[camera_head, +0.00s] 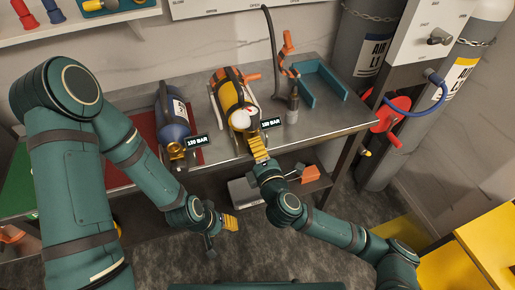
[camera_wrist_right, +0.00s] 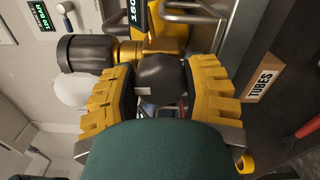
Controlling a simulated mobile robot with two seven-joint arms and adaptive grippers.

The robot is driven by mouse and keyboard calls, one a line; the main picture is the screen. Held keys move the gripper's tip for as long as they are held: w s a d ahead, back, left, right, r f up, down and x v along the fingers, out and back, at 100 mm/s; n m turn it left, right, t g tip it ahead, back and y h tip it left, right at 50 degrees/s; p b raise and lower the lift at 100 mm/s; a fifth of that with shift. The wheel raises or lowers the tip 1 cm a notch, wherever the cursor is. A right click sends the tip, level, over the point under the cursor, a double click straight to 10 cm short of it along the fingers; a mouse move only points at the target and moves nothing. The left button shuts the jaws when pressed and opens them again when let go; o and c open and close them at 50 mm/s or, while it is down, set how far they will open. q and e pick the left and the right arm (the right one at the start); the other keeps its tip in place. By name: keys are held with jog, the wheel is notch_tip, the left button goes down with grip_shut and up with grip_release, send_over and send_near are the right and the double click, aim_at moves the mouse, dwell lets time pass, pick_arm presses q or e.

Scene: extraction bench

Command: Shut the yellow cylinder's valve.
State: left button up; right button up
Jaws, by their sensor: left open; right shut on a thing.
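The yellow cylinder (camera_head: 228,91) lies on the metal bench with its valve end toward me, and a round white gauge (camera_head: 241,119) sits at that end. In the right wrist view its brass valve (camera_wrist_right: 128,52) carries a black knob (camera_wrist_right: 161,78). My right gripper (camera_head: 258,147) is shut on this black knob, one yellow finger on each side of it (camera_wrist_right: 162,95). My left gripper (camera_head: 229,222) is open and empty, low in front of the bench. The knob's turn position cannot be told.
A lower shelf holds an orange box (camera_head: 311,179).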

aim_at(254, 116)
dwell(0.5)
jog(key=o, duration=1.2)
notch_tip(254, 116, up, 10)
jog(key=shift+r, duration=0.25)
jog(key=shift+s, duration=0.1)
